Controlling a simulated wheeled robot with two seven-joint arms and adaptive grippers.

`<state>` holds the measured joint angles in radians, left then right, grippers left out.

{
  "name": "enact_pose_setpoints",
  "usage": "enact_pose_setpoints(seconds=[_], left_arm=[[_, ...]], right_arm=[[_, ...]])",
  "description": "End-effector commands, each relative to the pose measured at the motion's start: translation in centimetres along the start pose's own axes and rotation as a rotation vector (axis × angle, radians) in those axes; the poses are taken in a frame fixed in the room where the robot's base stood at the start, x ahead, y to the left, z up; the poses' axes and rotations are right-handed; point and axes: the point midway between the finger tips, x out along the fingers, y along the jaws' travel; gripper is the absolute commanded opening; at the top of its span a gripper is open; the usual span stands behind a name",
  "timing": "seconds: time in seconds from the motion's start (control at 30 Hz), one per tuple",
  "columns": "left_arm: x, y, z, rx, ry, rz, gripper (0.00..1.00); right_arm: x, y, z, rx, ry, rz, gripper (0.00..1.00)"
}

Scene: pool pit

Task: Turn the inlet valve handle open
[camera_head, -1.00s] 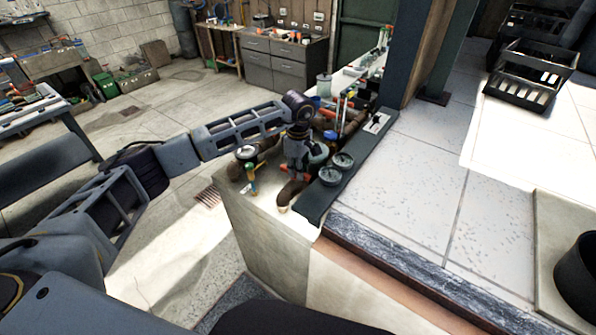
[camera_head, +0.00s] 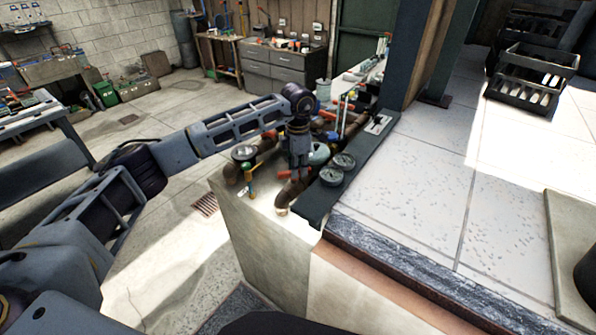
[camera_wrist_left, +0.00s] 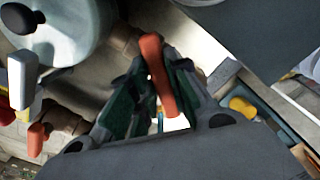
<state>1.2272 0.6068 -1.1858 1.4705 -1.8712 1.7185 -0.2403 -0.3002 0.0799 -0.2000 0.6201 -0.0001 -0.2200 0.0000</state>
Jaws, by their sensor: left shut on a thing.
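My left gripper (camera_head: 300,166) points down among the pipes on the pale ledge. In the left wrist view its dark fingers (camera_wrist_left: 158,78) are shut on an orange-red valve handle (camera_wrist_left: 154,62), which sticks up between them at a slight tilt. In the head view the gripper hides most of this handle. Brown pipes (camera_head: 286,192) run beside and under the gripper. My right gripper is not in view.
Two round dark-rimmed gauges or caps (camera_head: 332,176) sit just right of the gripper. A rounded grey-green tank (camera_wrist_left: 62,28) is close by in the wrist view. Another red handle (camera_wrist_left: 38,140) is at lower left. Open floor (camera_head: 150,220) lies left of the ledge.

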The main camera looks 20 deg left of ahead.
Motion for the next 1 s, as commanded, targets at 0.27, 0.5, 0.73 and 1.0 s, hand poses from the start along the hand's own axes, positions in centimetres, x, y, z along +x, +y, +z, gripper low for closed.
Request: enact_pose_setpoints(seconds=[0.27, 0.5, 0.73, 1.0], left_arm=[[0.0, 0.3, 0.0, -0.22, -0.003, 0.002, 0.0], [0.0, 0.6, -0.1, -0.41, -0.002, 0.002, 0.0], [-0.1, 0.7, -0.2, -0.564, -0.003, 0.002, 0.0], [-0.1, 0.8, -0.2, -0.67, -0.003, 0.002, 0.0]], right_arm=[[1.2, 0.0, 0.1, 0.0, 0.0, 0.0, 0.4], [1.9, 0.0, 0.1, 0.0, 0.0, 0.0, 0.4], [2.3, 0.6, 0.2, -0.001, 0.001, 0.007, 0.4], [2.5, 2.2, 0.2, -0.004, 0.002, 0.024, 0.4]])
